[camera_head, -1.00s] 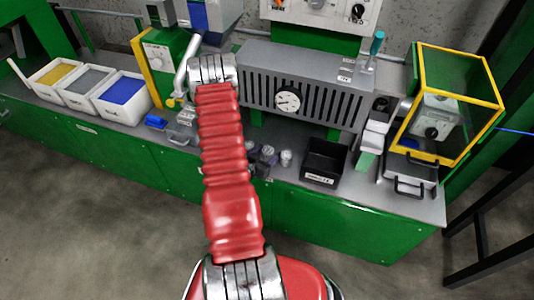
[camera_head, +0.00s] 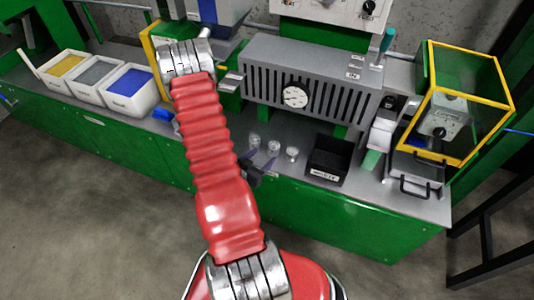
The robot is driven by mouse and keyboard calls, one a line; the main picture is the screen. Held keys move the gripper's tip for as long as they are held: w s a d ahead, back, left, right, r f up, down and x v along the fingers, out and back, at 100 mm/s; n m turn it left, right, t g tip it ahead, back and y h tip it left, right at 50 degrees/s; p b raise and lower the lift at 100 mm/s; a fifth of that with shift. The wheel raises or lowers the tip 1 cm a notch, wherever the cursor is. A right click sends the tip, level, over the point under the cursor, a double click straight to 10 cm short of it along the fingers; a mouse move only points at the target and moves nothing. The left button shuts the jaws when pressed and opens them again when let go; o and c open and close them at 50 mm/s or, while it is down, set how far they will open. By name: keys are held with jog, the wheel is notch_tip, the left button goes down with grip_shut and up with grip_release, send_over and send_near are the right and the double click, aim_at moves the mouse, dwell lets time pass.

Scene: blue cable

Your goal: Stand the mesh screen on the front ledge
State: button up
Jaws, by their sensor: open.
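My gripper (camera_head: 262,163), a dark part with pale purplish prongs, shows in the head view just right of my red arm. It appears open, with nothing seen between the prongs. It is over the bench near the front edge, beside small clear cups (camera_head: 273,147); whether it touches anything cannot be told. I cannot pick out the mesh screen for certain; it may be hidden behind my arm. The grey front strip of the green bench (camera_head: 300,187) runs below the gripper; I cannot tell whether this is the front ledge.
A black bin (camera_head: 328,160) stands right of the cups. Behind is a grey slotted unit (camera_head: 330,82) with a gauge. A yellow-framed clear enclosure (camera_head: 467,85) stands at right. White bins of yellow, grey and blue material (camera_head: 127,90) stand at left.

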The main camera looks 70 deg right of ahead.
jog(key=shift+v, duration=1.3)
